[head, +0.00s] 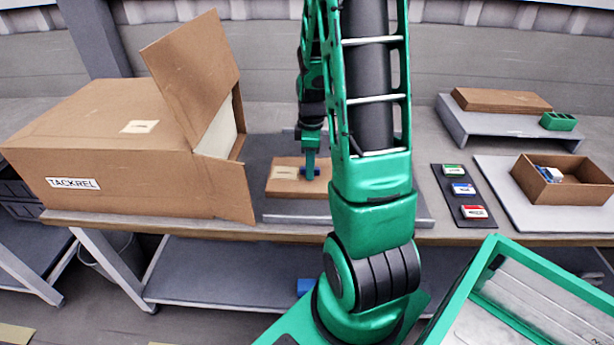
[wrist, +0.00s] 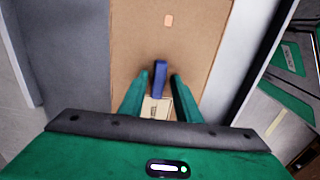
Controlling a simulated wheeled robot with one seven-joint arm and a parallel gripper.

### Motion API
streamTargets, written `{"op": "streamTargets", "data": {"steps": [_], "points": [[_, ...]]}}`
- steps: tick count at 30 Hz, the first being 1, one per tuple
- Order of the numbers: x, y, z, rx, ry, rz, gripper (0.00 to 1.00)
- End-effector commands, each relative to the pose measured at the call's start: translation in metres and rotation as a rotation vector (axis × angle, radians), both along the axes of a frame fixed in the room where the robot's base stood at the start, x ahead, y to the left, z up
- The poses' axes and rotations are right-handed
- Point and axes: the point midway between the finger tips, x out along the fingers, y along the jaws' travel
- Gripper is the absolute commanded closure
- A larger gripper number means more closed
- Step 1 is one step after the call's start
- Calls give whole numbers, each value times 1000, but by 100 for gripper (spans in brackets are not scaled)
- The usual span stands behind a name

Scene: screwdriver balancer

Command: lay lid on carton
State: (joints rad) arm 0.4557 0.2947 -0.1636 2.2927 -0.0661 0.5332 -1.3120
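A flat brown cardboard piece (head: 285,187) with a pale label and a blue upright tab (wrist: 160,78) lies on a grey plate on the bench; I take it for the lid. My gripper (head: 310,170) is low over it. In the wrist view the green fingers (wrist: 159,82) stand on either side of the tab, with narrow gaps showing, so they look open. Whether they touch the tab is hidden in the head view. The open brown carton (head: 530,182) with small items (head: 549,174) inside stands on a pale mat at the right.
A large cardboard box marked TACKREL (head: 110,150), flap raised, stands left of my gripper. A dark strip (head: 448,182) with several small coloured boxes lies left of the carton. A grey stand (head: 480,122) behind bears another flat brown piece (head: 500,100) and a green block (head: 558,122).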

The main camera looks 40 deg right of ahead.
Motion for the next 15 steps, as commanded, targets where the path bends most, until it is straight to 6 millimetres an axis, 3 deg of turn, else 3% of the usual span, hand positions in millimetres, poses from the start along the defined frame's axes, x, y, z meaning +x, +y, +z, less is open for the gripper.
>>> {"op": "streamTargets", "data": {"steps": [1, 4, 9, 15], "points": [[-11, 0, -11, 7, 34, -10, 67], [-9, 0, -14, 7, 41, -12, 67], [-5, -1, -17, 6, 46, -15, 100], [-2, -2, -18, 4, 44, -17, 100]]}}
